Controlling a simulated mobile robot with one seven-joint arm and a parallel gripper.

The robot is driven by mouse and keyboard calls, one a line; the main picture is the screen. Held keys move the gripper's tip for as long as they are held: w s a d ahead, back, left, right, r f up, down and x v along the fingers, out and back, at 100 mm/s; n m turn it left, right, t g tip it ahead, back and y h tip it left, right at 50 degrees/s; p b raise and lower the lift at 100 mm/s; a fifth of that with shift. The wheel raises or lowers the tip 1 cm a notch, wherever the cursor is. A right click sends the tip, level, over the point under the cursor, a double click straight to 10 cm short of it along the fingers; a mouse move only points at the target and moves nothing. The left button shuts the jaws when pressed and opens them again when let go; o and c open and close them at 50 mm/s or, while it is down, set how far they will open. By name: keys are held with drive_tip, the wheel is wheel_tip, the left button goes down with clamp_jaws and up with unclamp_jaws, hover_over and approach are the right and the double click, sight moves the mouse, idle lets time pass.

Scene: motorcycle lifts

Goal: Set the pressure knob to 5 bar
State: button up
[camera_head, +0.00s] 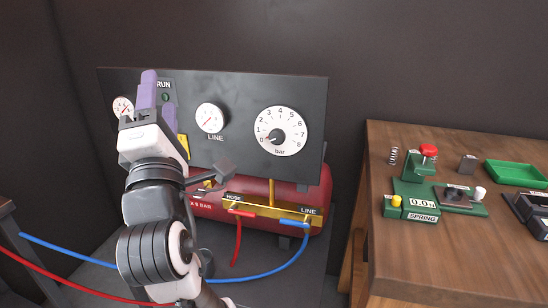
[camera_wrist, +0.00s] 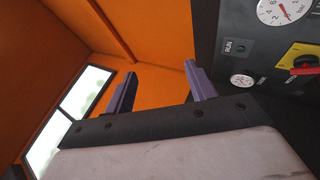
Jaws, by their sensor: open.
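The pressure knob (camera_head: 276,136) is a dark knob at the centre of a white dial (camera_head: 290,117) marked 0 to 8 bar, on the right part of a black panel (camera_head: 240,90). Its pointer appears to be at the low end, near 0; the exact mark is too small to read. My gripper (camera_head: 148,92) is raised in front of the panel's left part, well left of the knob and apart from it. In the wrist view, its two purple fingers (camera_wrist: 160,72) stand apart with nothing between them. The bar dial cannot be made out in the wrist view.
A LINE gauge (camera_head: 210,117) sits between my gripper and the dial. A yellow plate with a red switch (camera_wrist: 305,63) is partly hidden by my arm in the head view. Below are a red tank (camera_head: 318,205) and hoses. A wooden bench (camera_head: 440,260) with fixtures stands at right.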

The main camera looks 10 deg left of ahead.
drive_tip(key=w+d+f+g+h+b, duration=0.1)
drive_tip(key=w+d+f+h+b, duration=0.25)
drive_tip(key=d+f+h, duration=0.3)
drive_tip(key=n+g+h+b, duration=0.1)
drive_tip(key=n+g+h, duration=0.15)
drive_tip(key=h, duration=0.25)
approach(277, 138)
drive_tip(key=shift+g+y, duration=0.35)
drive_tip(key=shift+g, duration=0.1)
drive_tip(key=w+p, duration=0.3)
drive_tip(key=p, duration=0.1)
drive_tip(key=w+p, duration=0.3)
drive_tip(key=p, duration=0.2)
drive_tip(key=w+d+p, duration=0.1)
drive_tip(key=w+p, duration=0.3)
drive_tip(key=p, duration=0.1)
drive_tip(key=shift+r, duration=0.4)
drive_tip(key=shift+c, duration=0.3)
drive_tip(key=c, duration=0.9)
